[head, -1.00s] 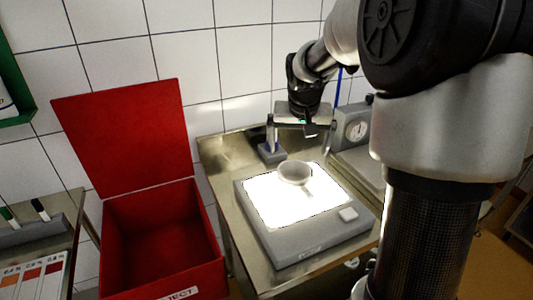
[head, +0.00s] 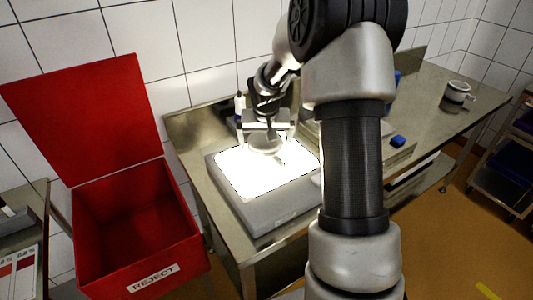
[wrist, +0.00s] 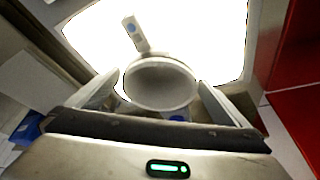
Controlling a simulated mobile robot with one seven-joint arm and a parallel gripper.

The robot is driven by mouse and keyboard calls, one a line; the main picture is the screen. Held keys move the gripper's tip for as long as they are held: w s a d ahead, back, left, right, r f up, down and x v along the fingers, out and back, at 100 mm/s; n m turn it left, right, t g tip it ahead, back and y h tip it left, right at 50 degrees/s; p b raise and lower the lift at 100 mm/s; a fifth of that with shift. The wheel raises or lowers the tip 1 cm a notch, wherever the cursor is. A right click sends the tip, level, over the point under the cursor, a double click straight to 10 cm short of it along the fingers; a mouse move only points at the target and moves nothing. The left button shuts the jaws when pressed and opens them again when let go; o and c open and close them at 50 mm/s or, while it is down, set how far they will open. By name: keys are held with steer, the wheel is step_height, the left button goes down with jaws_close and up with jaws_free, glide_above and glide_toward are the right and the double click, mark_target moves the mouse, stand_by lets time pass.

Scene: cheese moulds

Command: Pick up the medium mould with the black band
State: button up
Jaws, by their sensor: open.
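A pale, round, cup-like mould (head: 265,146) stands on the lit panel of the light box (head: 262,212). In the wrist view the mould (wrist: 160,84) is between my two fingers, its round opening facing the camera. No black band can be made out on it. My gripper (head: 267,130) is open, with one finger on each side of the mould; whether either finger touches it I cannot tell.
A red open box marked REJECT (head: 135,225) stands left of the bench. A small blue block (head: 398,141) sits on the bench right of my arm.

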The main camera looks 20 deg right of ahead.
steer(key=x, duration=0.2)
steer(key=shift+w+f, duration=0.15)
steer(key=shift+f, duration=0.05)
steer(key=c, duration=1.1)
